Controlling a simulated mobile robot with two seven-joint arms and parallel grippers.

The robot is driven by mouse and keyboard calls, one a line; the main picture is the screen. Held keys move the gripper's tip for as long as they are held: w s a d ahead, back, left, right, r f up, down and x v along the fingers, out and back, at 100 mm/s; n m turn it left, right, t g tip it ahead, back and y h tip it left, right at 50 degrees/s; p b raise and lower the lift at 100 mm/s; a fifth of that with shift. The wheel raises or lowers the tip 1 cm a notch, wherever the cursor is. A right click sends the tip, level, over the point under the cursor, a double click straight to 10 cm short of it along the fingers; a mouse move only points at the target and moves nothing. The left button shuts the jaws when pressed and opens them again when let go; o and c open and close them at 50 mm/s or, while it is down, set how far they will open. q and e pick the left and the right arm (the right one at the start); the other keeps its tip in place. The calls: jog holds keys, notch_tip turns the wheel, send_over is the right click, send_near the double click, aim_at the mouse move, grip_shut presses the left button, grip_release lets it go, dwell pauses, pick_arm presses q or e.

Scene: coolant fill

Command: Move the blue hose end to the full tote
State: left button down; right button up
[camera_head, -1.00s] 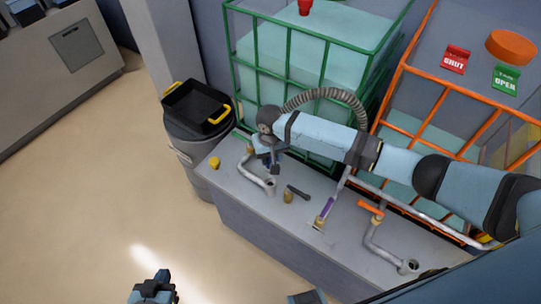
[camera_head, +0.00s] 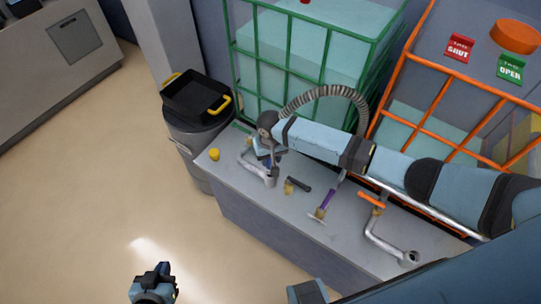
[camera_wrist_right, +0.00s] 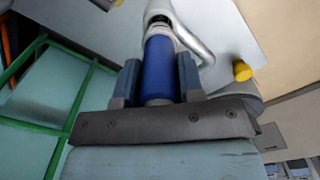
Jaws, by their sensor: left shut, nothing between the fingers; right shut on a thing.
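The full tote is a pale block in a green cage (camera_head: 233,48), filled nearly to its top. My right gripper (camera_head: 267,157) is low in front of it, shut on the blue hose end. In the right wrist view the blue hose end (camera_wrist_right: 159,68) lies between the two fingers, in line with the mouth of a bent grey pipe (camera_wrist_right: 195,40). They look close together or touching; I cannot tell if they are joined. The pipe (camera_head: 250,167) stands on the grey ledge. My left gripper (camera_head: 153,283) is shut and empty over the floor.
An orange-caged tote (camera_head: 404,66) with a lower fill stands right. On the ledge (camera_head: 300,222) are a yellow cap (camera_head: 214,154), a dark-handled valve (camera_head: 298,184), a purple-handled valve (camera_head: 327,199), an orange-handled valve (camera_head: 371,201) and another pipe (camera_head: 385,247). A black tray (camera_head: 196,98) tops a bin.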

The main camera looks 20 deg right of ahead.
jog(key=shift+p, duration=0.65)
dwell(0.9)
jog(key=shift+p, duration=0.3)
jog(key=shift+p, duration=0.5)
dwell(0.4)
jog(key=shift+f+b, duration=0.7)
jog(key=shift+f, duration=1.05)
jog(key=shift+r, duration=0.15)
jog(key=shift+r+p, duration=1.3)
jog(key=shift+p, duration=0.25)
jog(key=shift+p, duration=1)
dwell(0.8)
